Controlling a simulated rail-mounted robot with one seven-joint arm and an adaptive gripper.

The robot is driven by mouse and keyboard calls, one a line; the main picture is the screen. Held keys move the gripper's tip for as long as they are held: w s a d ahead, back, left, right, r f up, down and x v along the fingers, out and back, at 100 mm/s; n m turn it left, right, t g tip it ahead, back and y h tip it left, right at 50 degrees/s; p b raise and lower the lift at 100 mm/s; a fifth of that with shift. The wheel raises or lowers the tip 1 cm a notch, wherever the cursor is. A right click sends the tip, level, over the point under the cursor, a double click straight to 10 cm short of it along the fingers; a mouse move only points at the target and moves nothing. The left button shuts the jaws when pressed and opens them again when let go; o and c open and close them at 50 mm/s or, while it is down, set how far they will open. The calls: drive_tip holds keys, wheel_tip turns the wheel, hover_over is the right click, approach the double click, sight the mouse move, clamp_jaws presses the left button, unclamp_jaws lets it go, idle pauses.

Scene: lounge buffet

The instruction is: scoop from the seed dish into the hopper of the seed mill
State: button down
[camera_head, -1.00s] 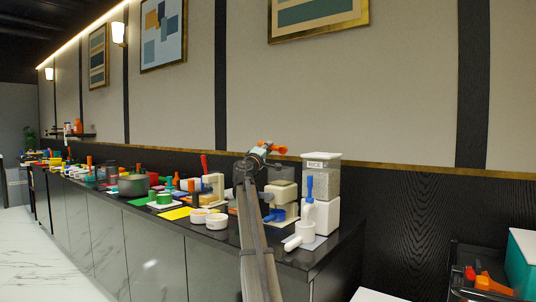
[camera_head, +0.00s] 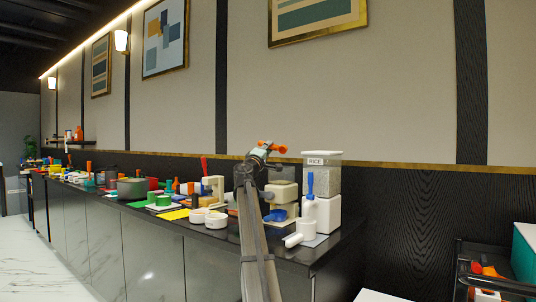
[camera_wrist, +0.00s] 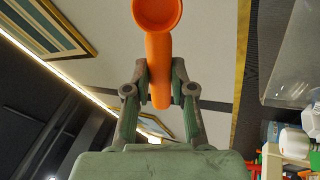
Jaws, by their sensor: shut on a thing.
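My gripper (camera_wrist: 160,90) is shut on the handle of an orange scoop (camera_wrist: 157,50). The scoop's round cup is at the top of the wrist view, and what shows of its inside is plain orange. In the head view my gripper (camera_head: 259,153) is raised above the counter, with the orange scoop (camera_head: 278,148) at its right. Below it, partly behind my arm, stands a cream machine with a clear top and blue drawer (camera_head: 281,205), possibly the seed mill. Two small white dishes (camera_head: 215,220) stand left of my arm. I cannot tell which is the seed dish or see their contents.
A white dispenser marked RICE (camera_head: 322,212) with a blue lever stands right of the arm, near the counter's end. A second cream machine (camera_head: 214,188), a grey pot (camera_head: 132,188) and a yellow mat (camera_head: 175,214) are to the left. The air above the counter is clear.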

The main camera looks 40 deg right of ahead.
drive_tip(key=shift+a+f+h+b, duration=0.15)
drive_tip(key=shift+h+b, duration=0.35)
drive_tip(key=shift+b, duration=1.75)
drive_tip(key=r+p, duration=0.1)
drive_tip(key=p, duration=0.3)
drive_tip(key=shift+y+p, duration=0.3)
drive_tip(key=shift+y, duration=0.1)
drive_tip(key=y+p, duration=0.1)
drive_tip(key=p, duration=0.5)
drive_tip(key=g+y+p, duration=0.1)
drive_tip(key=p, duration=0.6)
drive_tip(key=d+y+p, duration=0.1)
drive_tip(key=p, duration=0.6)
drive_tip(key=shift+w+r, duration=0.15)
drive_tip(key=shift+r, duration=0.15)
drive_tip(key=y+p, duration=0.1)
drive_tip(key=p, duration=0.5)
drive_tip(key=d+g+y+p, duration=0.1)
drive_tip(key=y+p, duration=0.1)
drive_tip(key=p, duration=0.5)
drive_tip(key=shift+w+r+g+p, duration=0.15)
drive_tip(key=shift+w+g+p, duration=0.05)
drive_tip(key=shift+g+p, duration=0.1)
drive_tip(key=y+p, duration=0.1)
drive_tip(key=p, duration=0.3)
drive_tip(key=g+y+p, duration=0.1)
drive_tip(key=p, duration=0.3)
drive_tip(key=shift+w+d+r+y, duration=0.2)
drive_tip(key=shift+d+y, duration=0.1)
drive_tip(key=shift+d, duration=0.1)
